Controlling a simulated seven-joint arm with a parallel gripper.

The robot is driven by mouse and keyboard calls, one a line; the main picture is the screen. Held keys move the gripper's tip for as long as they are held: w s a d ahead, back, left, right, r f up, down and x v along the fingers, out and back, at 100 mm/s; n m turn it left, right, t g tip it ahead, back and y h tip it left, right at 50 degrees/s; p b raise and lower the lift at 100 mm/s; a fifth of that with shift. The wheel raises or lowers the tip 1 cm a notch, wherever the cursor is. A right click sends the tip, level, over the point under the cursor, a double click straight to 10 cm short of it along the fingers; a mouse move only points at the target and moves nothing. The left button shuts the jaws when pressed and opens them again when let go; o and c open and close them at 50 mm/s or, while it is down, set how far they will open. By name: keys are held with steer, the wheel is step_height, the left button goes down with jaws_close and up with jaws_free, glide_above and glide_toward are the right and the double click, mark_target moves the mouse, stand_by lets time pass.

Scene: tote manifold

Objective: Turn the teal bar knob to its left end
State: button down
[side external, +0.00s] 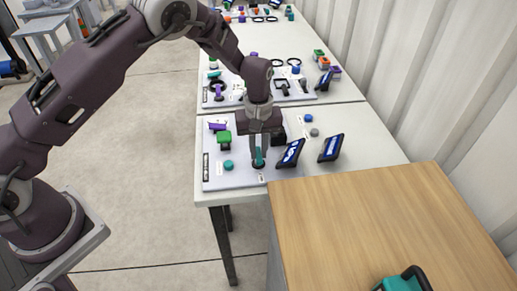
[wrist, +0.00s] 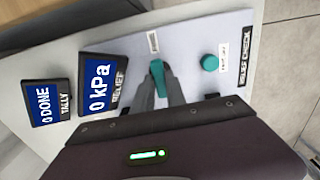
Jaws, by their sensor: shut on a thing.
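The teal bar knob (side external: 259,157) stands near the front edge of the white panel (side external: 238,180), below my gripper (side external: 258,151). In the wrist view the teal bar (wrist: 158,73) shows between the fingertips of my gripper (wrist: 160,82), which is shut on it and points down at the panel. The fingers hide part of the bar, and I cannot tell its exact angle.
A round teal knob (side external: 228,165) and a green block (side external: 224,140) are to the left. A display reading "0 kPa RELIEF" (wrist: 99,84) and one reading "0 DONE TALLY" (wrist: 47,102) stand beside the panel. A wooden surface (side external: 390,220) is at front right.

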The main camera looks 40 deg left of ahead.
mark_target(258, 153)
steer(key=c, duration=1.4)
jaws_free()
steer(key=shift+o, duration=0.2)
step_height(258, 153, up, 7)
steer(key=shift+r, duration=0.2)
steer(key=s+a+r+m+t+h, duration=0.1)
steer(key=s+a+r+m, duration=0.1)
steer(key=s+r, duration=0.6)
steer(key=s+a+r+m+t, duration=0.15)
steer(key=s+r, duration=0.25)
steer(key=r, duration=0.7)
steer(key=s+a+r+m+t, duration=0.1)
steer(key=s+m, duration=0.1)
steer(key=s, duration=0.8)
steer(key=s+a+r+m+t+y, duration=0.1)
steer(key=s+a+m+t, duration=0.1)
steer(key=s, duration=0.7)
steer(key=shift+s+r+m, duration=0.15)
steer(key=shift+s+m, duration=0.2)
steer(key=shift+m, duration=0.5)
